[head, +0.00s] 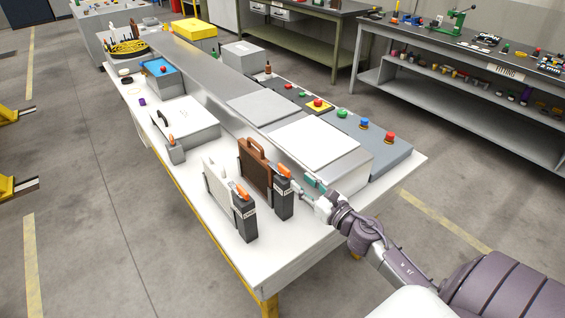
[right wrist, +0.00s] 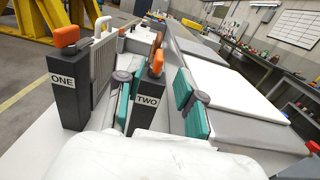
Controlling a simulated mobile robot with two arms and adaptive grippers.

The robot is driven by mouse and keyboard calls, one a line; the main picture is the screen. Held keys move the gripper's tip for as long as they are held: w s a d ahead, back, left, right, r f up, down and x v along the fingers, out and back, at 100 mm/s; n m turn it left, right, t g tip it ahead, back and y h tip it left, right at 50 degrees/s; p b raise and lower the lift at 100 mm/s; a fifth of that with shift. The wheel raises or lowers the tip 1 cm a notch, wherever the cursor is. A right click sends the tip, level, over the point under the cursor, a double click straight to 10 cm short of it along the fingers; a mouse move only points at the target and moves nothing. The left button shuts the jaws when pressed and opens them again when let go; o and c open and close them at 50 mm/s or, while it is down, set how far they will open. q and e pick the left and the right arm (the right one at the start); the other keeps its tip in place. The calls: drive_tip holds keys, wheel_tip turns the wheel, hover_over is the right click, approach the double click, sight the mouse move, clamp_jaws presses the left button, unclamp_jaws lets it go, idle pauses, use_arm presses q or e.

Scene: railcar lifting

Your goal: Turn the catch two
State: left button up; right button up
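Catch two is a dark post (right wrist: 148,108) labelled TWO with an orange lever (right wrist: 157,63) on top. In the head view it stands at the right end of the brown case (head: 256,172). My right gripper (head: 306,186) is at this post, low over the table. In the right wrist view its teal fingers (right wrist: 158,92) are apart, one on each side of the post and lever, with a gap visible at the right finger. Catch one (right wrist: 67,95), labelled ONE, also has an orange lever and stands to the left. My left gripper is out of view.
A white panel with a handle (head: 217,170) stands behind catch one. A grey box with a white top (head: 315,145) is close to the right gripper. A grey panel with coloured buttons (head: 373,150) lies beyond it. The table's near corner (head: 265,275) is clear.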

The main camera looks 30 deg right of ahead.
sight(286, 169)
drive_tip(key=w, duration=0.2)
drive_tip(key=w+p, duration=0.1)
drive_tip(key=w, duration=0.5)
drive_tip(key=shift+a, duration=0.25)
drive_tip(key=shift+w+p, duration=0.3)
drive_tip(key=shift+w+f, duration=0.15)
drive_tip(key=shift+w, duration=0.1)
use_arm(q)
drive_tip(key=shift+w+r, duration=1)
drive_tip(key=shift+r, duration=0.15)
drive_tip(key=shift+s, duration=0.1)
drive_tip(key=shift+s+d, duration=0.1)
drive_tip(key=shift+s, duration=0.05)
use_arm(e)
clamp_jaws()
